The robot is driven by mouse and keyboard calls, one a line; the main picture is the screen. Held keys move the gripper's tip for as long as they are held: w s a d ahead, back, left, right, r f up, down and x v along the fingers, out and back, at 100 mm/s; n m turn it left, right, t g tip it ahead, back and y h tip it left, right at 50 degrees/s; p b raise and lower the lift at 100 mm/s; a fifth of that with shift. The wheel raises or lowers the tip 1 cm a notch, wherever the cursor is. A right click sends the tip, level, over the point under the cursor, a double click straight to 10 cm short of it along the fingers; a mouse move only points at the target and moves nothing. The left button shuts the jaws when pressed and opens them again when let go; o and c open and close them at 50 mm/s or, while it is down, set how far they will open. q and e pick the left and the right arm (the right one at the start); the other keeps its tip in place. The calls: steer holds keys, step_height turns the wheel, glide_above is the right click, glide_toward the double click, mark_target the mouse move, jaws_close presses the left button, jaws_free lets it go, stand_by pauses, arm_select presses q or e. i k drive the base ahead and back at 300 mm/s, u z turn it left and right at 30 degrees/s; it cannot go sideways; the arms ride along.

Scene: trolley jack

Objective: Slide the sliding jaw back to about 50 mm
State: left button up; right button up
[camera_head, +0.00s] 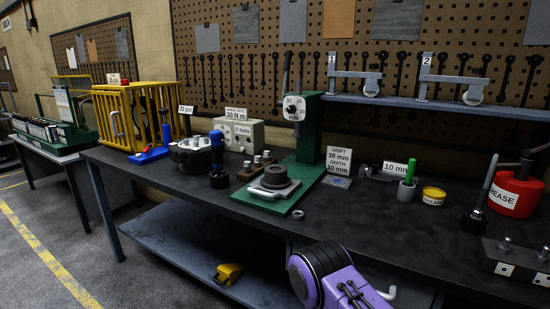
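No part is marked as the sliding jaw, and I cannot tell for certain which one it is. Two grey tools with a horizontal bar, a post at the left end and a rounded part at the right stand on the wall shelf, labelled 1 (354,74) and 2 (452,79). A small grey metal piece (368,172) lies on the bench beside a "10 mm" sign (395,167). No scale reading is legible on any of these. Neither gripper's fingertips show in the head view.
The dark workbench (420,232) carries a green press (310,130), a blue-handled tool (217,155), a green-handled tool (408,175), a yellow tin (433,196) and a red grease pot (514,193). A yellow cage (135,115) stands left. The bench front centre-right is mostly clear.

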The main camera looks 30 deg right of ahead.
mark_target(374, 170)
steer(key=u, duration=0.85)
steer(key=i, duration=1.1)
steer(key=z, duration=2.3)
